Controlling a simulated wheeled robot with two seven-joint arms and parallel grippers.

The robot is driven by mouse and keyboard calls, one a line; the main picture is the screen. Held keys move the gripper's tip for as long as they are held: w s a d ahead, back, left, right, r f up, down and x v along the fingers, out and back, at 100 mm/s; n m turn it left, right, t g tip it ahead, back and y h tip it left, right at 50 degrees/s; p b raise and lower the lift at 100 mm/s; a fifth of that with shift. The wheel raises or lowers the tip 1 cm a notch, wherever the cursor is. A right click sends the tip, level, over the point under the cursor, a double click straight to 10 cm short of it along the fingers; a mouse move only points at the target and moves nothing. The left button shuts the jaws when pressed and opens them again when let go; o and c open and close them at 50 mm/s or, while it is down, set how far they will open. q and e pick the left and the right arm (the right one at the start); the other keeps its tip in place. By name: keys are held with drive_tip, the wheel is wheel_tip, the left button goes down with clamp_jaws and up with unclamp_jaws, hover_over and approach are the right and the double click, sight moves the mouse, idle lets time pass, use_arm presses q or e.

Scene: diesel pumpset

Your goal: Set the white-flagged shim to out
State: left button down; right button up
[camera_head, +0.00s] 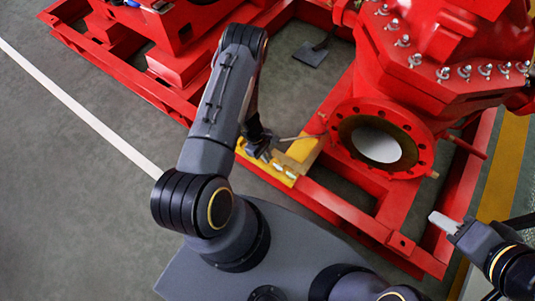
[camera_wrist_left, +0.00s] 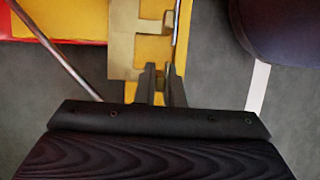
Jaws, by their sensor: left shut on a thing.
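My left gripper (camera_head: 262,150) reaches down to a yellow block (camera_head: 303,150) on the red pump frame. The left wrist view shows its two dark fingers (camera_wrist_left: 158,85) close together, shut on a small part at the lower edge of a tan slotted plate (camera_wrist_left: 123,42), which looks like the shim. The gripped part is mostly hidden between the fingers. The plate lies against the yellow block (camera_wrist_left: 181,40). I cannot make out a white flag for certain. My right gripper (camera_head: 445,222) is at the lower right, away from the block; whether its fingers are apart is unclear.
A thin metal rod (camera_wrist_left: 58,52) slants close to the left gripper. The red pump casing (camera_head: 440,50) and its round flange (camera_head: 340,140) stand to the right. A red frame rail (camera_head: 345,215) runs below the block. Grey floor (camera_head: 80,180) is clear at left.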

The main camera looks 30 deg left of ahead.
use_arm(q)
drive_tip(key=c, duration=1.5)
unclamp_jaws()
drive_tip(key=p+v, duration=0.2)
drive_tip(key=v, duration=0.5)
drive_tip(key=shift+a+r, duration=0.15)
drive_tip(key=shift+r, duration=0.25)
drive_tip(key=shift+w, duration=0.1)
